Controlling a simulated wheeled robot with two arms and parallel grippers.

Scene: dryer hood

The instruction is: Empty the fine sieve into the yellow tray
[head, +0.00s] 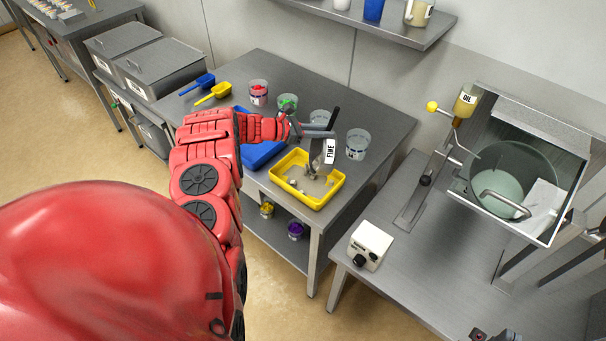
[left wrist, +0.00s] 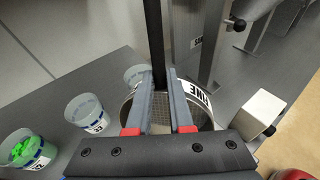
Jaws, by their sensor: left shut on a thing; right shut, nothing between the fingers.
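My left gripper (head: 328,132) is shut on the black handle of the fine sieve (head: 330,151). The sieve, with a white FINE label on its rim, is tipped steeply over the yellow tray (head: 333,193). In the left wrist view the sieve (left wrist: 200,94) shows its mesh behind the fingers (left wrist: 159,76). Pale grey-beige material with some lumps lies in the tray under the sieve. Whether anything remains in the sieve is hidden. My right gripper (head: 492,335) is shut and empty at the bottom edge, mostly out of frame.
Clear cups stand behind the tray, one with red (head: 258,92) and one with green (head: 287,103) contents; another cup (head: 357,144) is right of the sieve. A blue tray (head: 262,154) is left of the yellow one. A white control box (head: 370,244) and hood (head: 520,170) stand right.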

